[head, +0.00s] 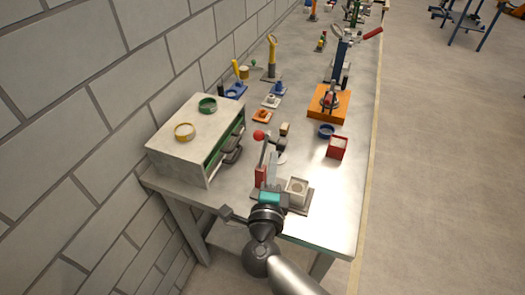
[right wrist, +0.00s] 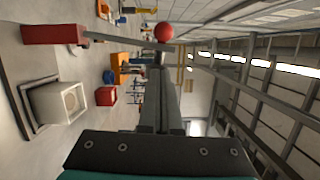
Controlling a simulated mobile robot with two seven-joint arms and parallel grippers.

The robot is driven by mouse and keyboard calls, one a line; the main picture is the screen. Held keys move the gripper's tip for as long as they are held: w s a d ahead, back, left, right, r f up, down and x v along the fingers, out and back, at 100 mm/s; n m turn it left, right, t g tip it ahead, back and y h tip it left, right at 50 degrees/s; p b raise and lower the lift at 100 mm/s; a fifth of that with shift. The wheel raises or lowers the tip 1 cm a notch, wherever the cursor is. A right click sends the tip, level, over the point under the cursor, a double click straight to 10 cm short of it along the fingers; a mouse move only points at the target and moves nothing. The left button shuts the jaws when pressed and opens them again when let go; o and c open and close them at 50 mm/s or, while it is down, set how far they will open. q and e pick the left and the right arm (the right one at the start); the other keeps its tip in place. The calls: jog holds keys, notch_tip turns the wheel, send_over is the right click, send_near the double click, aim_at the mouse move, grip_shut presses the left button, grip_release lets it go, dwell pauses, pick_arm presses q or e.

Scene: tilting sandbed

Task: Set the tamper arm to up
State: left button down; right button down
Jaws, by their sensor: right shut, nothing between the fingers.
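The tamper arm is a thin grey lever (head: 264,155) with a red ball (head: 259,135) at its end, rising from a red block (head: 261,177) on a dark base plate. It stands near upright. In the right wrist view, which is turned sideways, the lever (right wrist: 120,41) runs from the red block (right wrist: 55,34) to the red ball (right wrist: 163,32). My right gripper (head: 272,158) is shut and empty, close beside the lever; contact cannot be told. My left gripper is out of view.
A grey cabinet (head: 170,150) with two rings on top stands left on the bench. A red box (head: 337,148), a blue ring (head: 326,131) and an orange stand (head: 322,112) lie beyond to the right. The bench's front right corner is clear.

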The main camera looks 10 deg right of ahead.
aim_at(257, 140)
jog(key=shift+w+a+r+b, duration=0.1)
jog(key=shift+w+a+b, duration=0.15)
jog(key=shift+w, duration=0.5)
jog(key=shift+w+a+f+b, duration=0.1)
jog(key=shift+w+a+b, duration=0.2)
jog(key=shift+w, duration=0.4)
jog(key=shift+w+a+r+b, duration=0.1)
jog(key=shift+w+a+b, duration=0.15)
jog(key=shift+w, duration=0.5)
jog(key=shift+w+a+r+n+p, duration=0.3)
jog(key=shift+n+p, duration=0.2)
jog(key=shift+p, duration=0.7)
jog(key=shift+w+a+n+p, duration=0.1)
jog(key=shift+a+n+p, duration=0.25)
jog(key=shift+p, duration=0.1)
jog(key=shift+f, duration=0.15)
